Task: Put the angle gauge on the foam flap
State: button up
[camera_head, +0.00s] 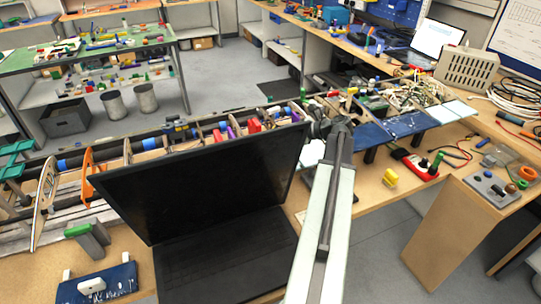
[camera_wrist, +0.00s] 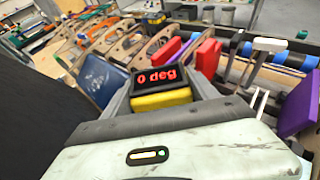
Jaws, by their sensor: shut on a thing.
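The angle gauge (camera_wrist: 160,80) is a small black box with a red "0 deg" display and a yellow base. My gripper (camera_wrist: 162,98) is shut on it, one grey finger on each side, in the wrist view. In the head view my gripper (camera_head: 322,128) is small and dark at the far end of my arm, and I cannot make out the gauge there. Two dark blue flaps (camera_head: 370,136) (camera_head: 410,123) and a pale flap (camera_head: 449,111) line the wing's near edge to the right. A blue flap (camera_wrist: 104,80) shows left of the gauge in the wrist view. I cannot tell which flap is foam.
An open black laptop (camera_head: 205,180) stands close left of my arm, its screen raised. Wing ribs with red blocks (camera_head: 253,126) and blue tubes lie behind.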

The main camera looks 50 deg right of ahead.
jog(key=b, duration=0.5)
send_over(276, 161)
notch_tip(276, 161, down, 6)
jog(key=shift+f, duration=0.1)
notch_tip(276, 161, down, 4)
jog(key=b, duration=0.4)
jog(key=shift+s+b, duration=0.1)
jog(key=shift+b, duration=0.2)
jog(key=shift+r, duration=0.2)
jog(key=shift+f, duration=0.25)
jog(key=o, duration=1.5)
jog(key=shift+r, duration=0.1)
jog(key=shift+c, duration=0.2)
jog(key=shift+r, duration=0.1)
